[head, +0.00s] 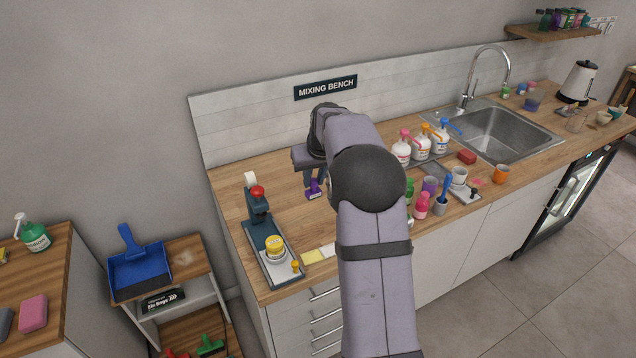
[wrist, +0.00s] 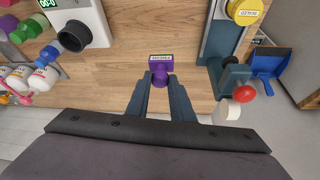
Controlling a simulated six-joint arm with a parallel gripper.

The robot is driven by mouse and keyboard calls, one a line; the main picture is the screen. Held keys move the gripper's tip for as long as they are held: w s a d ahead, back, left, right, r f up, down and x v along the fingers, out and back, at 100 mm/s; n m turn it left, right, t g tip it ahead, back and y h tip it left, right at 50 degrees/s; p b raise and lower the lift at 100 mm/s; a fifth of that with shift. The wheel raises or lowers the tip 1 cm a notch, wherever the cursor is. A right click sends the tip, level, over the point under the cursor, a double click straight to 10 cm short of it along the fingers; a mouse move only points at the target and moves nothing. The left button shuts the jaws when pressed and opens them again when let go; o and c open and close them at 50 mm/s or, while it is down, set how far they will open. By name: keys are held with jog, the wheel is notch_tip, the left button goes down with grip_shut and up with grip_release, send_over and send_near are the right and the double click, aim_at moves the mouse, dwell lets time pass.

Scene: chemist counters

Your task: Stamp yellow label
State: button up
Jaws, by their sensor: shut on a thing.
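My gripper (head: 314,183) is shut on a purple stamp (head: 314,191) and holds it over the left part of the wooden counter, near the back. The wrist view shows the stamp (wrist: 160,66) between the fingertips (wrist: 161,82), with a small whitish plate with dark lettering on its face. A yellow label (head: 312,256) lies flat at the counter's front edge, right of the press. The stamp is apart from the yellow label. I cannot make out any mark on the label.
A dark press with a red knob (head: 257,191) stands at the left, a yellow-lidded jar (head: 274,245) on its base. White pump bottles (head: 401,151) and several small coloured bottles and cups stand to the right. The counter between press and gripper is clear.

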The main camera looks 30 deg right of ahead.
jog(key=s+a+r+p, duration=0.1)
jog(key=a+r, duration=0.1)
jog(key=p, duration=0.2)
send_over(313, 259)
jog(key=shift+f, duration=4)
jog(key=shift+f, duration=0.1)
jog(key=shift+f+b, duration=2.4)
jog(key=shift+f, duration=0.55)
jog(key=shift+f+b, duration=0.45)
jog(key=shift+f, duration=0.05)
jog(key=shift+s+f, duration=0.1)
jog(key=shift+f, duration=0.1)
